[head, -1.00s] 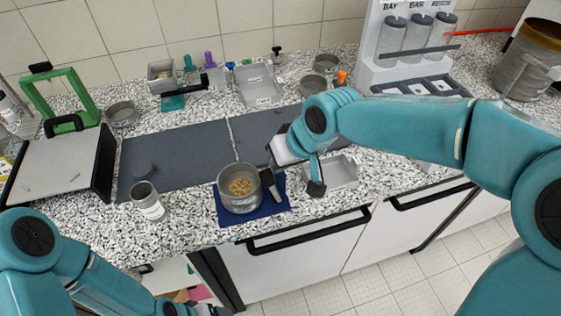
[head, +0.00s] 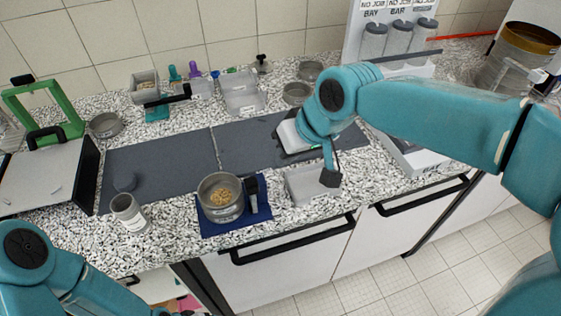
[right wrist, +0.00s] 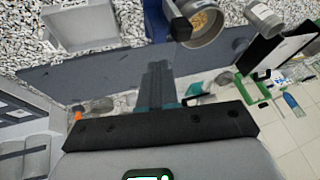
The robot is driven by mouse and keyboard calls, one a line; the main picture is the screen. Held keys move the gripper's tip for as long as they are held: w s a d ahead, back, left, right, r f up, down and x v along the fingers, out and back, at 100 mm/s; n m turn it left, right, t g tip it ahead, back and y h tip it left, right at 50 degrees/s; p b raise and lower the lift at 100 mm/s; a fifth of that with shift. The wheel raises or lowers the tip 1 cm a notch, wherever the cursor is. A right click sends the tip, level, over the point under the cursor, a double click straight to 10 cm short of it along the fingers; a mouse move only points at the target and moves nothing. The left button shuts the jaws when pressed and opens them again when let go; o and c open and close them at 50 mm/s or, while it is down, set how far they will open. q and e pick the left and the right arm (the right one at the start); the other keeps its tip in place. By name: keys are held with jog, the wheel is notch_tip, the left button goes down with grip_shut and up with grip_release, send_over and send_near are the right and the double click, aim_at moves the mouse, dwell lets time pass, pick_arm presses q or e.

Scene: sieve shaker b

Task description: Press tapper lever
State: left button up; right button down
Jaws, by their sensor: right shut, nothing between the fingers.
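A black bar (head: 174,97) over a small teal base (head: 157,114) stands at the back left of the counter; it may be the tapper lever, but I cannot tell for certain. My right gripper (head: 283,146) has a white palm and is over the dark grey mat (head: 160,163), to the right of the bar and apart from it. In the right wrist view its dark fingers (right wrist: 158,72) are together, with nothing between them. Its fingertips are hardly visible in the head view. My left arm shows at the lower left, but its gripper cannot be made out.
A metal pan (head: 222,197) with tan pieces sits on a blue mat (head: 264,213) near the front edge. A grey tray (head: 300,190) lies right of it, a labelled jar (head: 128,212) left. A green frame (head: 66,105) stands far left. The grey mat is mostly clear.

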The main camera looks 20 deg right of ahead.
pick_arm(q)
jog(key=shift+a+f, duration=0.1)
jog(key=shift+f, duration=0.05)
pick_arm(e)
jog(key=shift+a+v, duration=0.2)
jog(key=shift+v, duration=2.1)
jog(key=shift+d, duration=0.1)
